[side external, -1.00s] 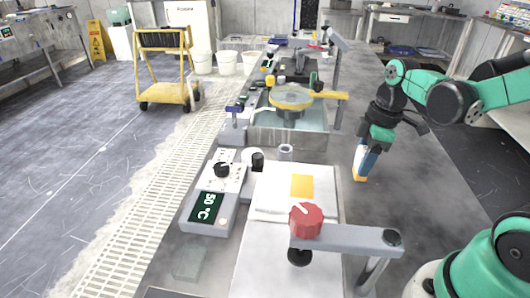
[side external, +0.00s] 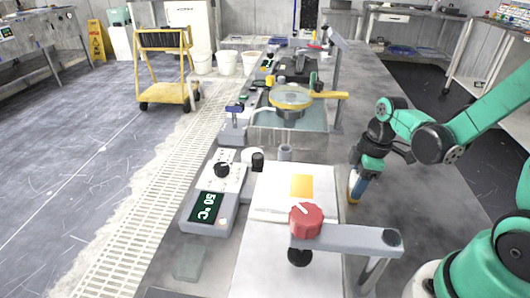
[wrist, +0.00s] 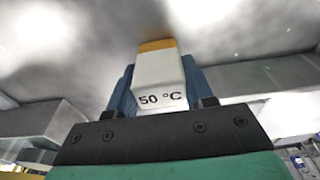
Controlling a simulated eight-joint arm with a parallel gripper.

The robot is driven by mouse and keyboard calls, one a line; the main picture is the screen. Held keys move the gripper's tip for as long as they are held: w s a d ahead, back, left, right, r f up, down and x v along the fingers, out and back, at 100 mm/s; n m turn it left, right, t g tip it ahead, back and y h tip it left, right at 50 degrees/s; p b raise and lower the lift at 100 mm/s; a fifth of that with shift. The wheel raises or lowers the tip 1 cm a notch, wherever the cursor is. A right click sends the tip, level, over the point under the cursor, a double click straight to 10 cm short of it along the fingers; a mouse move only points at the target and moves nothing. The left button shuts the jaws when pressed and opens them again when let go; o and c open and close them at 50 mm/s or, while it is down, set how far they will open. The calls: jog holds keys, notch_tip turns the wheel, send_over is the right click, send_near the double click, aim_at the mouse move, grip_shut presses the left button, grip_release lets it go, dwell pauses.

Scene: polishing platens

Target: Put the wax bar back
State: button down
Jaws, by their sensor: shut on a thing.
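The wax bar is a white block with an orange end, printed "50 °C" in the wrist view (wrist: 160,75). My gripper (side external: 356,181) is shut on it, with blue fingers on both sides of it. In the side view the bar (side external: 353,186) points down, nearly upright, low over the grey bench right of the white plate. I cannot tell whether its lower end touches the bench. The gripper partly hides the bar in the side view.
A white plate (side external: 268,208) bears an orange patch (side external: 301,186). Beside it is a controller showing 50 °C (side external: 207,207). A grey arm with a red knob (side external: 306,220) crosses the plate's near part. A polishing platen (side external: 290,98) stands farther back. The bench behind my gripper is clear.

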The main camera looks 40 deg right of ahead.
jog(key=shift+f, duration=0.15)
jog(key=shift+c, duration=1.7)
grip_release()
notch_tip(320, 180, up, 12)
jog(key=s+d, duration=0.1)
jog(key=w+a+m+t+h, duration=0.1)
jog(key=a+m+t, duration=0.5)
jog(key=a+m, duration=0.2)
jog(key=shift+w+a+m, duration=0.3)
jog(key=shift+w+m, duration=0.1)
jog(key=shift+m, duration=0.1)
jog(key=shift+f, duration=0.1)
